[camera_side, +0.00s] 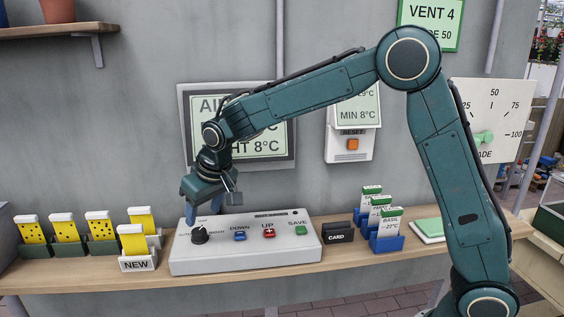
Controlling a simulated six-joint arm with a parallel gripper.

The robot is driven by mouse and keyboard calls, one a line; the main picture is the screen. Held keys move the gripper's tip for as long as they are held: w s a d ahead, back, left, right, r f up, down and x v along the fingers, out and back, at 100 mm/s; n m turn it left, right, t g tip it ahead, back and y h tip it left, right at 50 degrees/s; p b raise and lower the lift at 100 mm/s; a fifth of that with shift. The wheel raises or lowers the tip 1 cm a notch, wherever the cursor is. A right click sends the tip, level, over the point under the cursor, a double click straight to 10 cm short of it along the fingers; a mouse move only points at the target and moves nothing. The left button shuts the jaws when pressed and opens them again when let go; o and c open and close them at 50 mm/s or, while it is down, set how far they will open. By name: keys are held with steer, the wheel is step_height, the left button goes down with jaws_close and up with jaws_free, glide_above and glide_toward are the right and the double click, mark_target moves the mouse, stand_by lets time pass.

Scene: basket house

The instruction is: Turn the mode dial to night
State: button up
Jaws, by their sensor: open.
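The mode dial is a black knob (199,236) at the left end of a white control box (245,259) on the shelf. Small lettering surrounds the knob; "NIGHT" seems to stand to its right, and the rest is too small to read. I cannot tell clearly which way the knob points. My gripper (203,208) is open and points down above the knob, apart from it. Nothing shows between its fingers. The arm reaches in from the right and hides part of the wall display (264,147).
Right of the knob sit the DOWN (239,236), UP (269,232) and SAVE (300,230) buttons. Yellow cards in holders (135,246) stand close on the left. A black card holder (338,233) and seed packets in blue stands (387,236) stand on the right.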

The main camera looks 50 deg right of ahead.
mark_target(199, 231)
steer(key=shift+x, duration=3.2)
steer(key=shift+c, duration=0.4)
steer(key=c, duration=0.9)
steer(key=shift+m, duration=0.4)
steer(key=shift+w+a+m+g+h, duration=0.15)
steer(key=shift+m+h, duration=0.4)
steer(key=shift+m, duration=0.7)
steer(key=shift+s+a+m+g+h, duration=0.15)
steer(key=shift+m+h, duration=0.4)
steer(key=shift+m, duration=0.7)
steer(key=shift+w, duration=0.1)
steer(key=o, duration=1)
steer(key=shift+d, duration=0.1)
